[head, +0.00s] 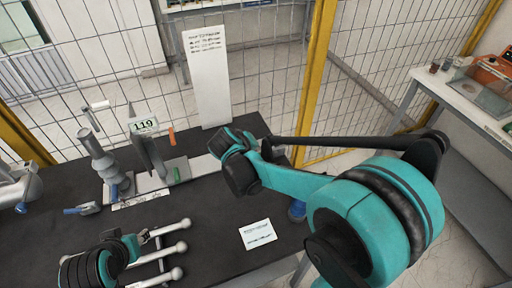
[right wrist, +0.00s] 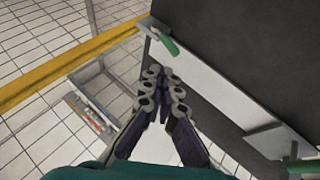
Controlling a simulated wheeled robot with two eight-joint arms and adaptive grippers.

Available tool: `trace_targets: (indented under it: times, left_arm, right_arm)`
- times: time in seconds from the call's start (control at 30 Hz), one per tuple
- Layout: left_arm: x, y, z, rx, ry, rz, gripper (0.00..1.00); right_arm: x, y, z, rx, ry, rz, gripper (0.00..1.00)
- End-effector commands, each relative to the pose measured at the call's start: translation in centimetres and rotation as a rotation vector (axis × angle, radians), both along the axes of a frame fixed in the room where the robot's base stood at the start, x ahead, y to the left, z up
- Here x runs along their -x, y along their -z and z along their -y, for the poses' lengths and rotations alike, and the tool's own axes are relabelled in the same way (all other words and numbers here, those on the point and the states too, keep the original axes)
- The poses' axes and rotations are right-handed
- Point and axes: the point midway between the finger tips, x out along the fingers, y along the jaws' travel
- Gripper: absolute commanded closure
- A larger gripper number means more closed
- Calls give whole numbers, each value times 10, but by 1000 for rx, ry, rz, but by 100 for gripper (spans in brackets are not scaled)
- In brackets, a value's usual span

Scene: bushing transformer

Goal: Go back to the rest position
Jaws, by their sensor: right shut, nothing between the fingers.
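My right gripper (right wrist: 163,88) is shut and empty in the right wrist view. Its linked fingers meet over the edge of the dark table, touching nothing that I can make out. In the head view my teal right arm reaches in from the right, bent over the table's right end, and its fingertips are hard to make out there. Part of my teal left arm shows at the lower left of the head view.
The dark table (head: 205,230) holds a grey ribbed bushing (head: 100,158), a stand with a 119 sign (head: 144,126), ball-ended rods (head: 174,250) and a white paper (head: 258,234). A wire fence (head: 260,70) stands behind. A side table (head: 465,112) is at the right.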

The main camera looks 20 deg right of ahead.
Motion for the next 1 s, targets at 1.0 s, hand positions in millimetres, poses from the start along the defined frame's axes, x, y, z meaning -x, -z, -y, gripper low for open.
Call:
trace_targets:
  times: [1.0]
  left_arm:
    - [0,36,0,0,0,0,64]
  right_arm:
    - [163,3,-26,-470,-18,96,100]
